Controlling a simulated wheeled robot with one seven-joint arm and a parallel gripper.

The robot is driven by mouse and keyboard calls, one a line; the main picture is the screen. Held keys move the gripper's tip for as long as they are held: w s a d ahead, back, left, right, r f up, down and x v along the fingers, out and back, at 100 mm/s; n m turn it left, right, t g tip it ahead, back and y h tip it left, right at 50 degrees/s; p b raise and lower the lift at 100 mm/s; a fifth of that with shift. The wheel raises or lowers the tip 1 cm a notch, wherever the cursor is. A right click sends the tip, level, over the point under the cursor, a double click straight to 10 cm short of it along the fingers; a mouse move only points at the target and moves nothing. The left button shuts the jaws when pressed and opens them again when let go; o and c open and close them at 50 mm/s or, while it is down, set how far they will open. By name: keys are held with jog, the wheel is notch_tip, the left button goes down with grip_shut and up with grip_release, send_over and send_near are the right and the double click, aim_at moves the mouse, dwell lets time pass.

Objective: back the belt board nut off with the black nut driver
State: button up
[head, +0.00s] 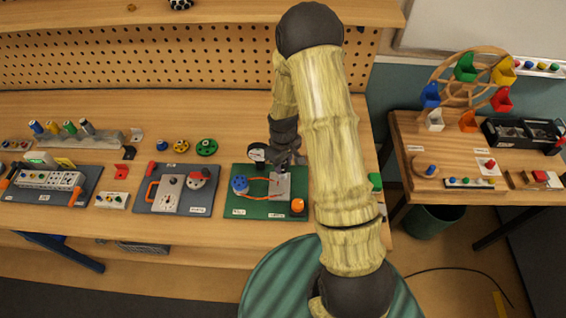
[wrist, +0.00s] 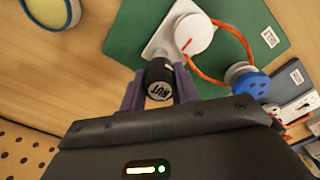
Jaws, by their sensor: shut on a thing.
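The belt board (head: 240,208) is a green panel on the bench, also in the wrist view (wrist: 125,40). My gripper (head: 290,160) is over the board's back part. The driver covers part of the plate's edge. The nut is hidden, so I cannot tell whether the driver touches it.
A dark board (head: 180,205) with a red-topped part stands left of the belt board. An orange knob (head: 297,204) sits at its right front corner. A round-faced gauge (head: 257,152) is close beside my gripper. Pegboard (head: 180,55) rises behind. Bare bench shows in front.

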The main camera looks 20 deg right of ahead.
jog(key=n+p, duration=0.1)
jog(key=n, duration=0.5)
jog(key=shift+r, duration=0.1)
jog(key=n+p, duration=0.1)
jog(key=n, duration=0.3)
jog(key=shift+n+p, duration=0.45)
jog(key=shift+n, duration=0.55)
jog(key=o, duration=1)
